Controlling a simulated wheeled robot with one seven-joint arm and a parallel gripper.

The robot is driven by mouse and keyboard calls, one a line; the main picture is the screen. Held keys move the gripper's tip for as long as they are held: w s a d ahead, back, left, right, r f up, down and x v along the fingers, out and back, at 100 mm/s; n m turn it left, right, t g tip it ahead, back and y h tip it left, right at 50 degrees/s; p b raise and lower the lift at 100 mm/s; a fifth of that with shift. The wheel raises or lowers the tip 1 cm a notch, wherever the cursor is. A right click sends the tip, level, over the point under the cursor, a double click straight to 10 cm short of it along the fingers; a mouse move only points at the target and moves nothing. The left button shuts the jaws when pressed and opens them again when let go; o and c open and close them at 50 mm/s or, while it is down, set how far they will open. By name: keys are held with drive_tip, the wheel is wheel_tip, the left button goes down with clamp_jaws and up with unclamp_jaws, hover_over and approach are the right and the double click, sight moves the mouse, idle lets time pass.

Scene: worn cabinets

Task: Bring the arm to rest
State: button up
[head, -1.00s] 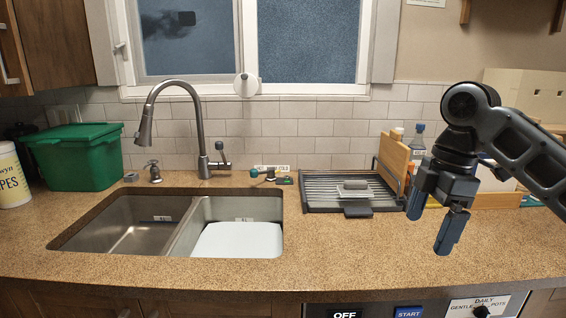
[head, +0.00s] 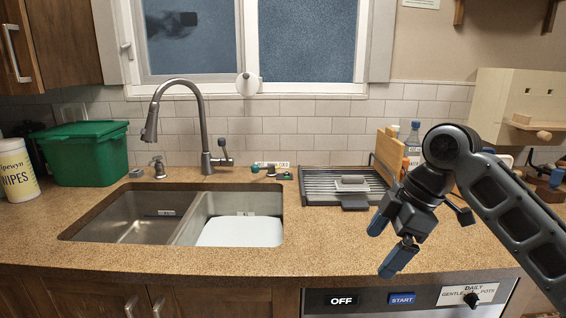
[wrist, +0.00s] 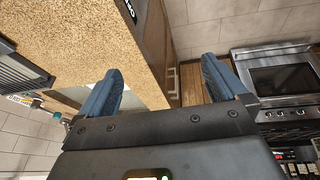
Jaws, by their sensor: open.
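My gripper (head: 389,246) hangs over the counter at the right in the head view, with its two blue fingers apart and nothing between them. It is in front of the dish rack (head: 325,187) and above the counter's front part. In the wrist view my gripper (wrist: 160,85) also shows open and empty, with the counter edge and the floor beyond its fingers. The black arm comes in from the lower right.
The speckled counter (head: 330,240) holds a double sink (head: 180,243) with a tall faucet (head: 205,120), a green bin (head: 88,155) and a wipes tub (head: 15,172). A wooden box (head: 510,105) stands at the back right. A stove (wrist: 280,80) shows in the wrist view.

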drive_tip(key=s+a+f+m+t+y, duration=0.2)
drive_tip(key=a+f, duration=0.2)
drive_tip(key=a, duration=0.3)
drive_tip(key=s+a+f+m+t+y, duration=0.1)
drive_tip(key=a+f+m+t+y, duration=0.15)
drive_tip(key=a, duration=0.35)
drive_tip(key=s+a+f+m+t, duration=0.2)
drive_tip(key=s+f+m+t, duration=0.3)
drive_tip(key=s+f+m, duration=0.3)
drive_tip(key=s+d+f+m+t+h, duration=0.1)
drive_tip(key=s+d+m+h, duration=0.25)
drive_tip(key=s, duration=0.65)
drive_tip(key=s+d+f+m+t+h, duration=0.25)
drive_tip(key=s+d, duration=0.25)
drive_tip(key=s, duration=0.6)
drive_tip(key=s+d+r+h, duration=0.1)
drive_tip(key=s+d+r, duration=0.3)
drive_tip(key=s, duration=0.3)
drive_tip(key=s+d+r+n+h, duration=0.1)
drive_tip(key=s+d+r, duration=0.4)
drive_tip(key=s, duration=0.3)
drive_tip(key=shift+d, duration=0.15)
drive_tip(key=shift+h, duration=0.25)
